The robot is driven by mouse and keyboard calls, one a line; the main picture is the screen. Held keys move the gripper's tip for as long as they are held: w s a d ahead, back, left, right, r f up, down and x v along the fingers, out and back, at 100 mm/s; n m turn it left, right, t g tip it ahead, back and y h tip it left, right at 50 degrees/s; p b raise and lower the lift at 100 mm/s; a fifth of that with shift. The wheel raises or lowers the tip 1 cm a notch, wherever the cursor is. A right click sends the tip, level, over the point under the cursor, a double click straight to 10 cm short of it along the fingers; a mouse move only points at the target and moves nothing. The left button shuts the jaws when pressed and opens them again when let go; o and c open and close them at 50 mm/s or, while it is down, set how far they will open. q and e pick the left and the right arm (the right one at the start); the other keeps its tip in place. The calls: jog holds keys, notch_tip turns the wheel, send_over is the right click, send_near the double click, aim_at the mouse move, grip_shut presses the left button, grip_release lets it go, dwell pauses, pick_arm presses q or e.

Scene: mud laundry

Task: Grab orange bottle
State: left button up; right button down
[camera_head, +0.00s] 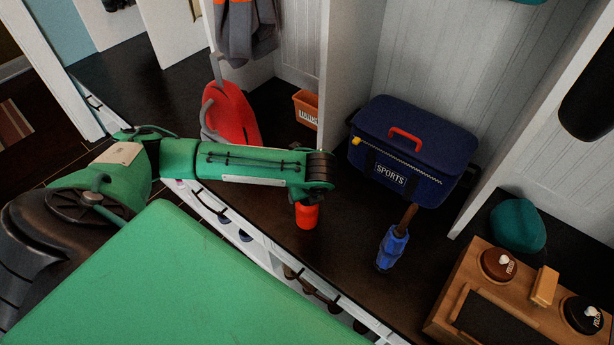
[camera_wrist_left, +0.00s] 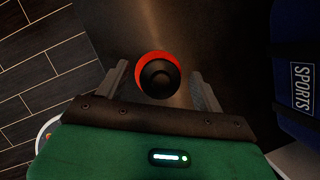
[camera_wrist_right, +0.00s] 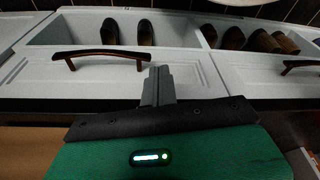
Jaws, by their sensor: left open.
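The orange bottle (camera_head: 306,216) stands on the dark bench top in the head view, directly below the end of my left arm, which hides its upper part. In the left wrist view its black cap and orange-red body (camera_wrist_left: 142,65) show from above. My left gripper (camera_wrist_left: 159,71) is open, with one finger on each side of the bottle and a visible gap to both. My right gripper (camera_wrist_right: 160,69) has its fingers together with nothing between them, in front of a white shoe cubby. It is out of the head view.
A red bag (camera_head: 233,112) and an orange box (camera_head: 306,108) lie behind. A wooden shoe-care tray (camera_head: 465,277) is at the far right.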

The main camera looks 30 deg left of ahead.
pick_arm(q)
jog(key=shift+f, duration=0.15)
jog(key=c, duration=1.4)
